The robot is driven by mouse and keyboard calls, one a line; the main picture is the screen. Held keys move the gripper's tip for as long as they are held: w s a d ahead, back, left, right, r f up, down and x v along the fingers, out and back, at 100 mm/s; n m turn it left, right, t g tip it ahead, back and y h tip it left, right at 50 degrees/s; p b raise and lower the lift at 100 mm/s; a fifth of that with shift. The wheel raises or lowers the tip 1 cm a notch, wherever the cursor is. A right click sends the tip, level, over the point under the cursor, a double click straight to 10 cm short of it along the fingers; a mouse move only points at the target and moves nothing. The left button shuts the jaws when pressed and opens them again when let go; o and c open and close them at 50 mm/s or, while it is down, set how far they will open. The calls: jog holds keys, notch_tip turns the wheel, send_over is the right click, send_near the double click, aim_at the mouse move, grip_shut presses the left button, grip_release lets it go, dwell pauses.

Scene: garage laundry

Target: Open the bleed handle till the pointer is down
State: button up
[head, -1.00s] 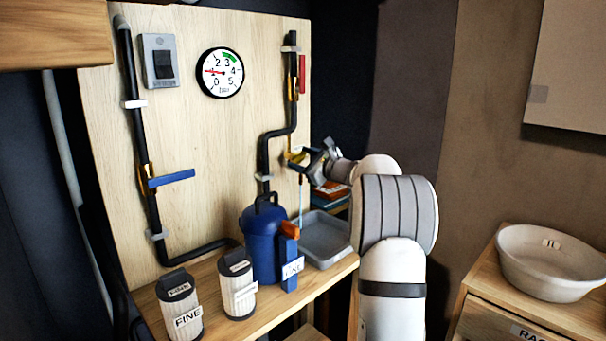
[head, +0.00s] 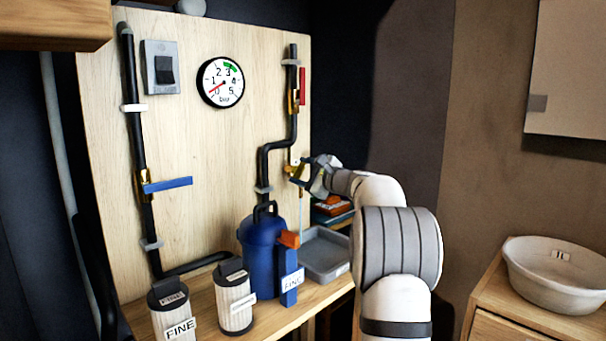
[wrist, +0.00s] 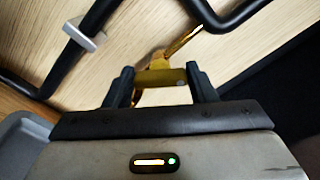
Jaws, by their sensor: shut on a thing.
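The brass bleed handle (wrist: 160,77) is between the two dark fingers of my gripper (wrist: 162,88) in the wrist view. The jaws are shut on it, one finger at each end. In the head view my gripper (head: 302,174) is at the bleed valve beside the right black pipe, and hides most of the handle. A thin pale blue stream (head: 300,212) falls below it toward the grey tray (head: 325,268). The round gauge (head: 221,82) on the board has a red pointer aimed down and left, near 0.
A blue filter housing (head: 260,258) stands on the bench left of the tray. White filters (head: 235,298) and a blue tool with an orange end (head: 289,275) are near it. The left pipe has a blue lever (head: 168,185). A white basin (head: 556,268) is at right.

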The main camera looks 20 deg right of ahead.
jog(key=o, duration=1)
jog(key=shift+s+d, duration=0.1)
jog(key=v, duration=0.7)
jog(key=shift+s, duration=0.3)
